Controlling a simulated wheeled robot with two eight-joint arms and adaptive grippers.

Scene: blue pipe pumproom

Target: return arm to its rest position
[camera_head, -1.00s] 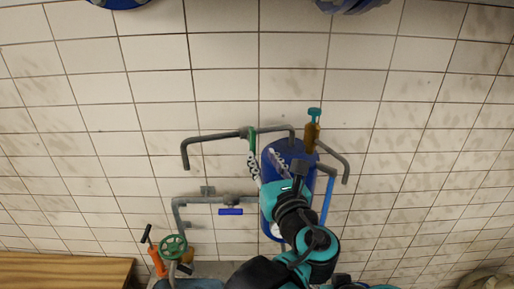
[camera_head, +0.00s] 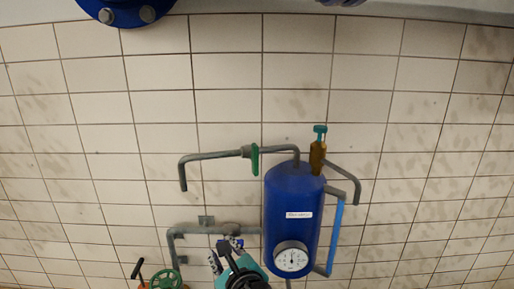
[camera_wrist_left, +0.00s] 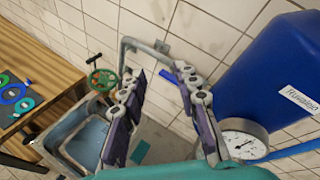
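My left gripper (camera_head: 230,248) is at the bottom centre of the head view, in front of the grey pipe and left of the blue tank. In the left wrist view my left gripper (camera_wrist_left: 160,105) has its two purple-padded fingers spread apart with nothing between them. The teal and black wrist runs down out of the head view. My right gripper is in neither current view.
The blue tank (camera_head: 291,215) with a round gauge (camera_head: 292,258) stands close right of the gripper. Grey pipes (camera_head: 215,156) run along the tiled wall. A green handwheel (camera_wrist_left: 103,80), grey sink (camera_wrist_left: 85,135) and wooden table (camera_wrist_left: 40,60) are left.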

